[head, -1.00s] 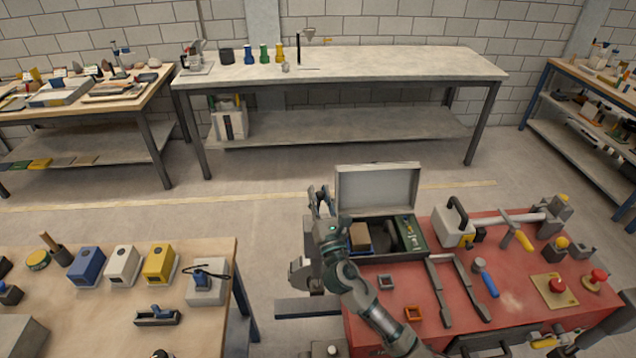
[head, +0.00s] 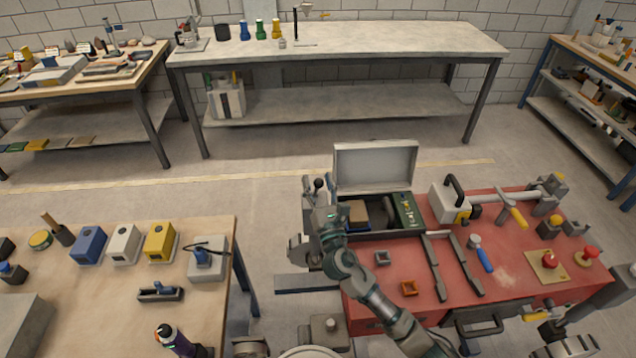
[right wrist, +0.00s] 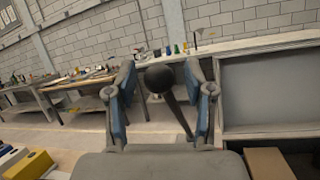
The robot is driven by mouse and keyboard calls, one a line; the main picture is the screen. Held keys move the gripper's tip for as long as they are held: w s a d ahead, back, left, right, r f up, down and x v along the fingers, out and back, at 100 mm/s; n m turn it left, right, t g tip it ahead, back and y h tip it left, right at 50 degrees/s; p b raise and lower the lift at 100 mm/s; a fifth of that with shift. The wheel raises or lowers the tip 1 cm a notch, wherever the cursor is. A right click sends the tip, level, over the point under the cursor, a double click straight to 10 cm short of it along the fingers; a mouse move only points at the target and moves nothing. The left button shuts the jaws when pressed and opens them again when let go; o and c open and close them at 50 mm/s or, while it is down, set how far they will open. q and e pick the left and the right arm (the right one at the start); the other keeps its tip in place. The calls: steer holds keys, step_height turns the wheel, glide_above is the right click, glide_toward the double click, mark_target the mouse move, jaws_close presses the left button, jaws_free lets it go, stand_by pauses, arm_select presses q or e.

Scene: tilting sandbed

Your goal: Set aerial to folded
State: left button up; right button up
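A dark lever with a black ball knob (head: 318,184) stands at the left of the open case; I cannot tell whether it is the aerial. In the right wrist view the knob (right wrist: 159,79) is between the two fingers, its rod slanting down to the right. My right gripper (head: 322,208) is open, with a finger on each side of the rod and gaps showing. The open case (head: 375,165) has its pale lid raised and a green panel (head: 407,211) inside. The rod's foot is hidden behind the gripper. My left gripper is not in view.
The red table (head: 455,285) holds a grey box with a black handle (head: 449,203), a hammer (head: 480,253) and red buttons. The wooden table (head: 90,290) at left holds several coloured boxes and a dark bottle (head: 170,342). Open floor lies between the tables.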

steer(key=v, duration=1.2)
